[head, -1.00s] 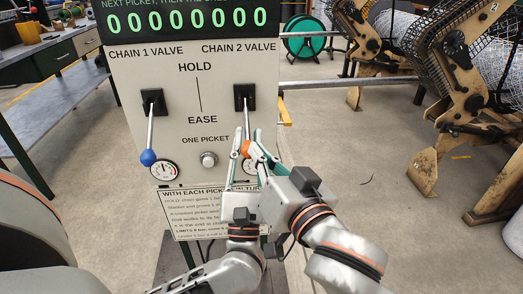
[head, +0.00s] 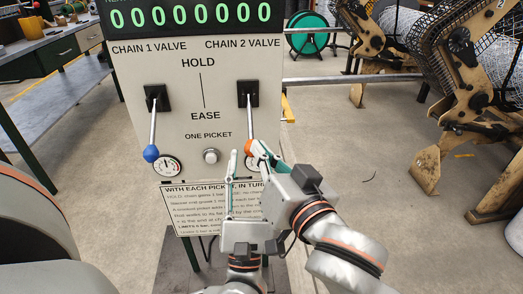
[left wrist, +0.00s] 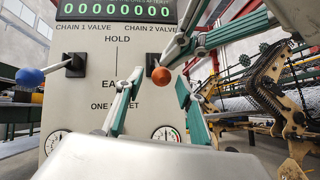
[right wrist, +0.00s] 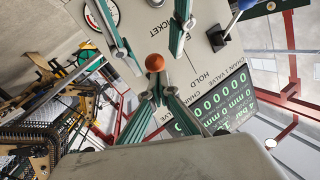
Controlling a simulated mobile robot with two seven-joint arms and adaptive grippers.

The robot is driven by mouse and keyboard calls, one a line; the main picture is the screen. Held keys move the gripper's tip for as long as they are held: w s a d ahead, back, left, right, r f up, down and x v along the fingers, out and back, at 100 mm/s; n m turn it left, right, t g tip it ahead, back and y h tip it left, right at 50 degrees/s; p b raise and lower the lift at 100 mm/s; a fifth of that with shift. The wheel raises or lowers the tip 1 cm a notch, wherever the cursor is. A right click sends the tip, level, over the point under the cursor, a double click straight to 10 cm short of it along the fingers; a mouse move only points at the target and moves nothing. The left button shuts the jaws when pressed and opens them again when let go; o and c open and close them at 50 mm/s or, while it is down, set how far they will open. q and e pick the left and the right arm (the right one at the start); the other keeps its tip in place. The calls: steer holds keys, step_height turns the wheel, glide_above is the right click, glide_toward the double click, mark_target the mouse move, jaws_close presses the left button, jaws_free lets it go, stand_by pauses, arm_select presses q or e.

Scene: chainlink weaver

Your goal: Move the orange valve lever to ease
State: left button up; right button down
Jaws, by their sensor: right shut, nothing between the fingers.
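The orange valve lever (head: 249,122) is on the right of the panel, under CHAIN 2 VALVE. Its rod slants down from a black mount, and its orange knob (head: 250,147) sits below the level of the EASE label. My right gripper (head: 257,148) is shut and empty, its tips close against the knob; contact is unclear. In the right wrist view the knob (right wrist: 155,62) is just beyond the tips. My left gripper (head: 241,151) is open below and around the knob. In the left wrist view the knob (left wrist: 161,76) appears between its spread fingers, apparently not gripped.
A blue-knobbed lever (head: 151,152) hangs down at the left of the panel (head: 135,70). Gauges and a round button (head: 211,156) sit below, above an instruction sign (head: 195,203). Mesh machinery (head: 440,130) stands to the right, with open floor between.

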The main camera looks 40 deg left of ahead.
arm_select(q)
steer(key=s+d+f+m+h, duration=0.2)
steer(key=d+f+m+h, duration=0.2)
steer(key=f+m+h, duration=0.45)
steer(key=s+d+f+m+g+h, duration=0.1)
steer(key=s+d+f+m+h, duration=0.15)
steer(key=f+m+h, duration=0.65)
steer(key=s+d+f+m+h, duration=0.25)
steer(key=d+m+h, duration=0.2)
steer(key=m, duration=0.85)
steer(key=s+r+n+t+y, duration=0.1)
steer(key=s+r+n+y, duration=0.1)
steer(key=s+r, duration=0.35)
arm_select(e)
steer(key=shift+f+p, duration=0.15)
steer(key=shift+p, duration=1)
arm_select(q)
steer(key=s+d+f+m+g, duration=0.1)
steer(key=s+d+m+g, duration=0.2)
steer(key=d+m, duration=0.2)
steer(key=s+d+f+m+g+h, duration=0.1)
steer(key=s+d+f+m+g, duration=0.1)
steer(key=m, duration=0.9)
steer(key=s+d+g, duration=0.1)
steer(key=d+g, duration=0.1)
steer(key=d, duration=0.1)
steer(key=shift+h, duration=0.3)
arm_select(e)
steer(key=shift+f, duration=0.2)
